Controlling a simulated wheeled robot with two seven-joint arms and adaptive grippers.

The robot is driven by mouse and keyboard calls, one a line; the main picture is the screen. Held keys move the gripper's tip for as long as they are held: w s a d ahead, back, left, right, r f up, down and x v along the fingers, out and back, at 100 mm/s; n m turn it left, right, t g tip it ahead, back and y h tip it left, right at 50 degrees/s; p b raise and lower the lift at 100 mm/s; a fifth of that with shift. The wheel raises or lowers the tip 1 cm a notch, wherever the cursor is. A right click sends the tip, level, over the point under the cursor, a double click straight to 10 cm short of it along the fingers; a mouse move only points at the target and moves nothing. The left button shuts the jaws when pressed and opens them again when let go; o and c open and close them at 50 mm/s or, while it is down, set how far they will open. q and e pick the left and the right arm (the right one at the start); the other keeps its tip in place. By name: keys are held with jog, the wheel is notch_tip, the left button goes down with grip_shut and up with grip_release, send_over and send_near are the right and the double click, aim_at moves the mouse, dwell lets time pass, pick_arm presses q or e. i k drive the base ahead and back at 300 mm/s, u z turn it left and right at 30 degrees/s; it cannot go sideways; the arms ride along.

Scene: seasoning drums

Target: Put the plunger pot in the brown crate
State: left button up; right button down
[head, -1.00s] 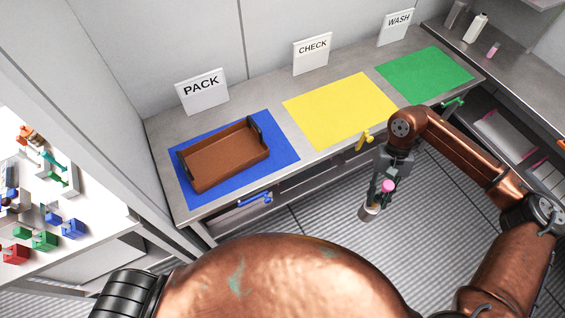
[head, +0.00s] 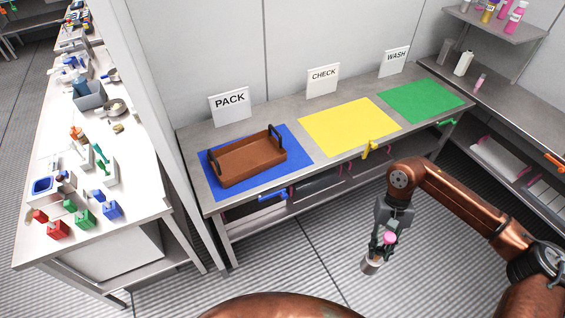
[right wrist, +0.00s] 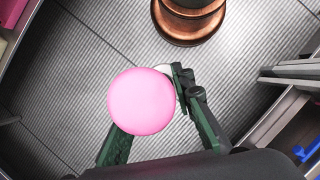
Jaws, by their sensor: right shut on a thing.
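The brown crate (head: 262,172) sits on the blue mat (head: 301,161) in front of the PACK sign. It has dark handles at its two short ends and looks empty. My right gripper (head: 385,244) is shut on the plunger pot (head: 370,266), in front of the counter and over the floor, right of the crate. The pot has a pink knob (head: 390,237) on top and a grey lower body. In the right wrist view the pink knob (right wrist: 141,101) hides most of the pot between the fingers (right wrist: 160,125). My left gripper is out of view.
The yellow mat (head: 349,126) and green mat (head: 421,100) are bare. Coloured handles, such as the blue one (head: 272,195), stick out from the counter front. A partition (head: 150,100) divides the counter from a cluttered white table (head: 130,180) at left.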

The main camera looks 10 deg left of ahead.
aim_at(242, 164)
jog(key=u, duration=1.45)
jog(key=i, duration=0.55)
